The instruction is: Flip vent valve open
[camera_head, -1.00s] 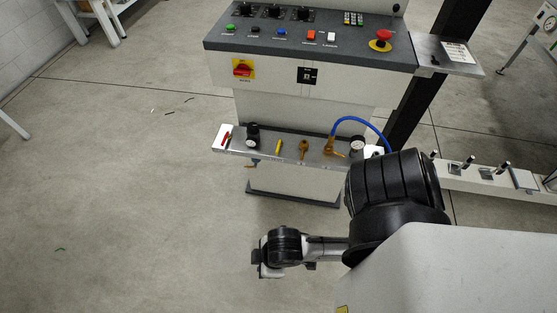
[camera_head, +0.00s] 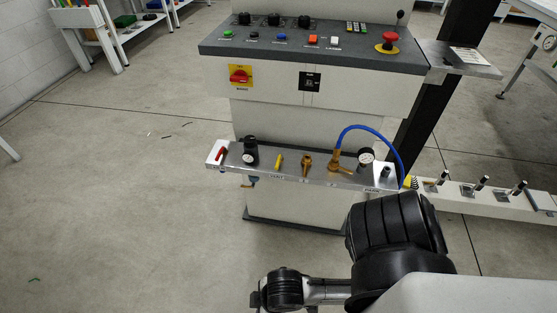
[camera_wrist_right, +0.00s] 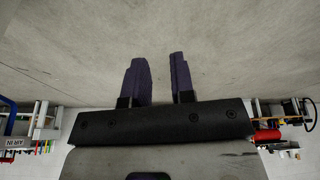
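A silver shelf (camera_head: 225,158) on the front of the welder cabinet carries the valves. A small yellow lever (camera_head: 279,160) stands on it, above a label that seems to read VENT. My left gripper is not in view.
Right of the yellow lever are a brass valve (camera_head: 306,165), a brass fitting with a blue hose (camera_head: 376,130) and a gauge (camera_head: 366,157). A black post (camera_head: 433,110) stands at right.

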